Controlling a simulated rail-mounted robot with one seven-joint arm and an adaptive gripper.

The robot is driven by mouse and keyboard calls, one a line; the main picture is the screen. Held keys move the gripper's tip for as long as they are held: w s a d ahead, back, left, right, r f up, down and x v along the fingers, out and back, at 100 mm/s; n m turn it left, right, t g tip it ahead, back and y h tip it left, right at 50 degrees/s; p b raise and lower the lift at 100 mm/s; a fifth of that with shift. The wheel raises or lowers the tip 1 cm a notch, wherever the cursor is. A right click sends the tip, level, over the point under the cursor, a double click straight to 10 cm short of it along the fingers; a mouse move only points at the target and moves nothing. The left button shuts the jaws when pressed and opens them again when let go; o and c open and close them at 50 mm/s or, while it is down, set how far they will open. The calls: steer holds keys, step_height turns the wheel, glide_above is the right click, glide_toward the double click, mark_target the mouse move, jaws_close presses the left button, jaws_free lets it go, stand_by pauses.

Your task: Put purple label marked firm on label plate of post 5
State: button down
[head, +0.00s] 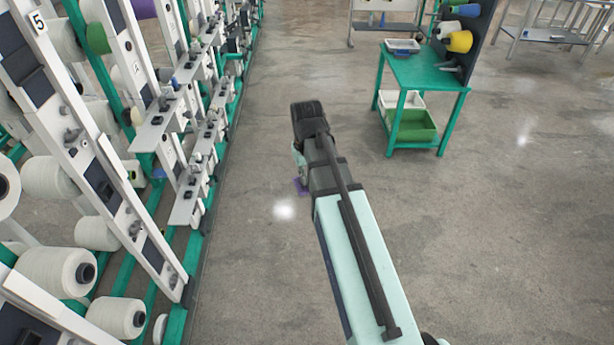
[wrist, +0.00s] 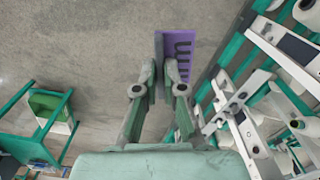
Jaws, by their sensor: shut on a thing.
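The purple label (wrist: 183,48) is in my gripper (wrist: 160,70) in the wrist view. The fingertips are closed on its near edge, and it sticks out past them to the right. Dark lettering shows sideways on it, but I cannot read the whole word. In the head view, only a small purple piece of the label (head: 301,186) shows below my gripper (head: 299,170), over the open floor. Post 5 (head: 62,95) is the white slanted post at the left, with a number 5 sign (head: 39,22) near its top. Dark plates sit along it; I cannot tell which is the label plate.
White yarn cones (head: 58,272) stand out around the posts at the left. Shelf brackets (head: 160,122) jut into the aisle from the creel. A green table (head: 425,72) with bins stands at the back right. The floor between is clear.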

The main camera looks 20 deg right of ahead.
steer(key=shift+w+f+h, duration=0.2)
steer(key=shift+f+h, duration=0.05)
steer(key=shift+h, duration=0.05)
steer(key=shift+s+a+r+h+b, duration=0.15)
steer(key=shift+a+h+b, duration=0.4)
steer(key=shift+a, duration=0.5)
steer(key=w+a+r+n+t+h+b, duration=0.1)
steer(key=w+a+r+n+t+b, duration=0.3)
steer(key=a, duration=0.6)
steer(key=w+a+r+n+t+b, duration=0.1)
steer(key=w+a+r+n+b, duration=0.15)
steer(key=a+r+n, duration=0.45)
steer(key=w+a+r+n+t+h+b, duration=0.1)
steer(key=w+a+r+n+t+b, duration=0.3)
steer(key=a, duration=0.8)
steer(key=shift+w+a+r+n+g+y+p, duration=0.4)
steer(key=shift+w+a+r+n+g+y, duration=0.2)
steer(key=shift+a+r+n+y, duration=3.25)
steer(key=shift+w+a+r+n+g+y+p, duration=0.6)
steer(key=shift+a+r+n+y, duration=1.3)
steer(key=shift+a+r+y, duration=2.25)
steer(key=shift+w+a+r+n+g+y+p, duration=0.35)
steer(key=shift+w+a+r+n+y, duration=0.4)
steer(key=shift+a+r+n+y, duration=3.25)
